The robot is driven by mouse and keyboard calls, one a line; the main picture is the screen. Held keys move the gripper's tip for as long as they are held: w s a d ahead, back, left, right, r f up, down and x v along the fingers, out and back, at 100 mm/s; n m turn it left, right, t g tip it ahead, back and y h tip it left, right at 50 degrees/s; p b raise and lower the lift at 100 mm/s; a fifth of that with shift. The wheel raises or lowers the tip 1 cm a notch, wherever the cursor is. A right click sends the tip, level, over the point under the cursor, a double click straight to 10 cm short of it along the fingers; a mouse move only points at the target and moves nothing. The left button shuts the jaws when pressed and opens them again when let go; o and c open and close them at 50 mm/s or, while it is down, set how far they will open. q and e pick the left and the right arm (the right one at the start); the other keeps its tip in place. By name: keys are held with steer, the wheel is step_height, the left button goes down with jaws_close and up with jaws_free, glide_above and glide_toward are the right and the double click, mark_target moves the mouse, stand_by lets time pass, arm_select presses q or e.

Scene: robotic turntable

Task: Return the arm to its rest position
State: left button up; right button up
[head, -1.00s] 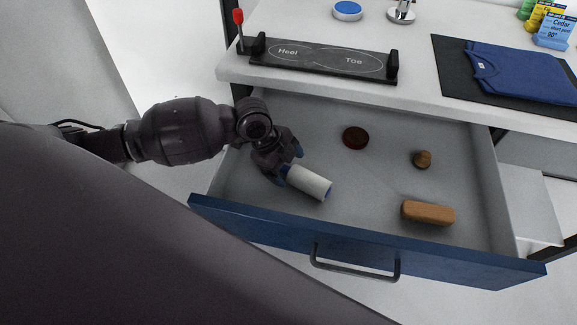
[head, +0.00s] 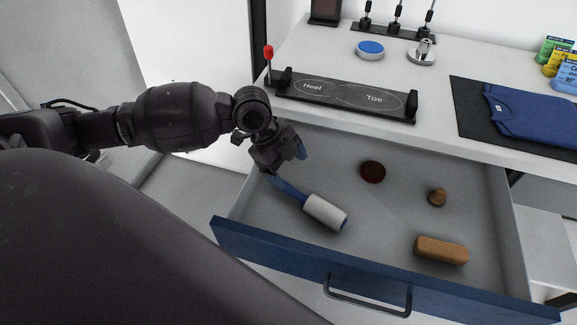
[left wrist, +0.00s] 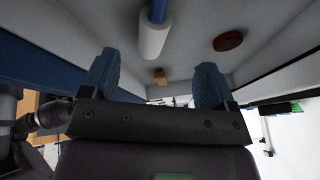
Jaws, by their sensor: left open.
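My left arm comes in from the left in the head view. Its left gripper (head: 286,165) is open and empty above the left part of the open drawer (head: 380,222). A lint roller (head: 325,212) with a blue handle and white roll lies in the drawer, just below and right of the fingers, apart from them. In the left wrist view the two blue fingertips (left wrist: 155,85) are spread wide, and the lint roller (left wrist: 153,38) shows beyond them. My right gripper is not in view.
The drawer also holds a dark round tin (head: 373,171), a small wooden knob-like piece (head: 437,197) and a wooden block brush (head: 441,250). Above are a heel-toe plate (head: 345,95), a blue-topped disc (head: 370,49) and a folded blue shirt (head: 540,112) on the white tabletop (head: 440,85).

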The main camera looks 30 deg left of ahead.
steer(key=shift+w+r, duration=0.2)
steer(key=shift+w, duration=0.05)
